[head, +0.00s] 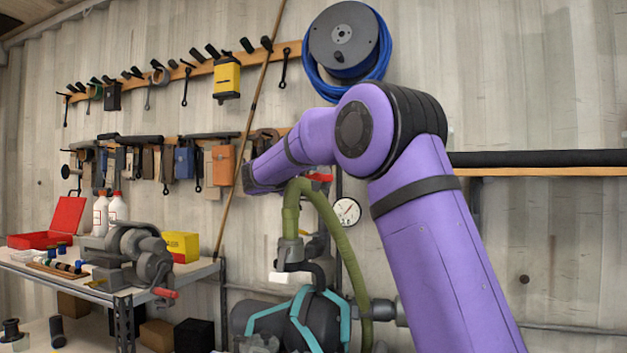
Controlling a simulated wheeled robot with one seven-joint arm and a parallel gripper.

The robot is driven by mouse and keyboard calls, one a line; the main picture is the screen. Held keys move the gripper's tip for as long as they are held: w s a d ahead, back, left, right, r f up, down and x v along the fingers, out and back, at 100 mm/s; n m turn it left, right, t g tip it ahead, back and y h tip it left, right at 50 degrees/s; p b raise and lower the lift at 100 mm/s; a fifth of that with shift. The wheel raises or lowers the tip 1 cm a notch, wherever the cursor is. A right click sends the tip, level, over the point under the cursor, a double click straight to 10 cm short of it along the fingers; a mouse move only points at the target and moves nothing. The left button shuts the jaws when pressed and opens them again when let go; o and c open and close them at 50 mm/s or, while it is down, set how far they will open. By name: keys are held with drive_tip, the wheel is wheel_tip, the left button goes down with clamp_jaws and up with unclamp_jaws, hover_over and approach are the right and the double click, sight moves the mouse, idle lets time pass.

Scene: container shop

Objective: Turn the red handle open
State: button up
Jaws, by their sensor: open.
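A red handle (320,177) shows as a short flat bar beside the pressure gauge (347,211), behind the olive hose. My forearm hides part of the area around it. I cannot tell its exact angle. My arm reaches up from the lower right, bends at the elbow, and its wrist end lies just left of the red handle, above the hose. My gripper fingers cannot be made out; they are hidden beyond the wrist. Contact with the handle cannot be seen.
The olive hose (328,213) arches below my wrist to a grey coupling (290,254). A dark tank with teal bars (298,306) stands below. At left, a bench (205,270) holds a machine with a red grip (165,292). A pole (246,130) leans against the wall.

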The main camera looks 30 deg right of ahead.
drive_tip(key=shift+x, duration=0.95)
clamp_jaws()
